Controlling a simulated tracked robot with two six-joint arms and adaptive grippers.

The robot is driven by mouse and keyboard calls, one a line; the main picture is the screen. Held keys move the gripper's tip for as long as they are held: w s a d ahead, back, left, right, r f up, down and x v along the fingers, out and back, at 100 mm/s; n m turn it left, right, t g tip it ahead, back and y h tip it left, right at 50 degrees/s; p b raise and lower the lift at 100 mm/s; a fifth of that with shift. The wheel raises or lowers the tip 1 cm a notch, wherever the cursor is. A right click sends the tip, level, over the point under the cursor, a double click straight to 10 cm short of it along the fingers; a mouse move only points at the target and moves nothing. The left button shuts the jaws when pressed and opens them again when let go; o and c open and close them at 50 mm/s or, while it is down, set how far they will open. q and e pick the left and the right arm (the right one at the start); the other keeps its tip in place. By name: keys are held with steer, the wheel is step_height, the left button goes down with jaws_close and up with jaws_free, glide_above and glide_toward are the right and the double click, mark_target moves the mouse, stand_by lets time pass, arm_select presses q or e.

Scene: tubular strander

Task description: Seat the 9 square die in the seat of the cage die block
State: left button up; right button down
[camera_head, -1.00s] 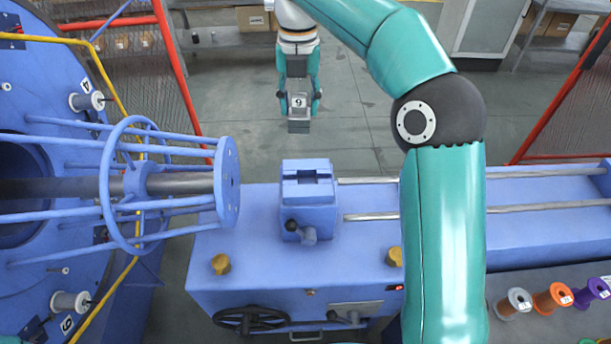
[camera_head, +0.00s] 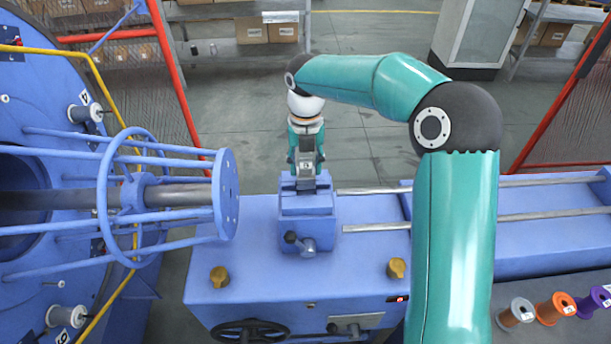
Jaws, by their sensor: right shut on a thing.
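The cage die block (camera_head: 307,207) is a blue block on the blue machine bed, with a slot-like seat in its top and a dark-knobbed lever on its front. My right gripper (camera_head: 306,180) points down, right over the top of the block, shut on the grey square die (camera_head: 306,186). The die's lower end is at the seat opening. I cannot tell how deep it sits, and its label is too small to read now. My left gripper is not in view.
The blue cage with its round end plate (camera_head: 227,194) stands just left of the block. Two steel rails (camera_head: 450,215) run to the right. Yellow knobs (camera_head: 219,277) are on the bed's front. Several coloured spools (camera_head: 556,308) stand at the lower right.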

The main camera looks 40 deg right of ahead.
mark_target(306, 175)
steer(key=shift+f, duration=2.15)
steer(key=c, duration=0.6)
jaws_free()
steer(key=shift+f, duration=0.15)
steer(key=shift+r+p, duration=0.2)
steer(key=shift+p, duration=0.1)
steer(key=shift+r, duration=0.2)
step_height(306, 175, up, 12)
steer(key=shift+f+b, duration=0.25)
steer(key=shift+b, duration=0.55)
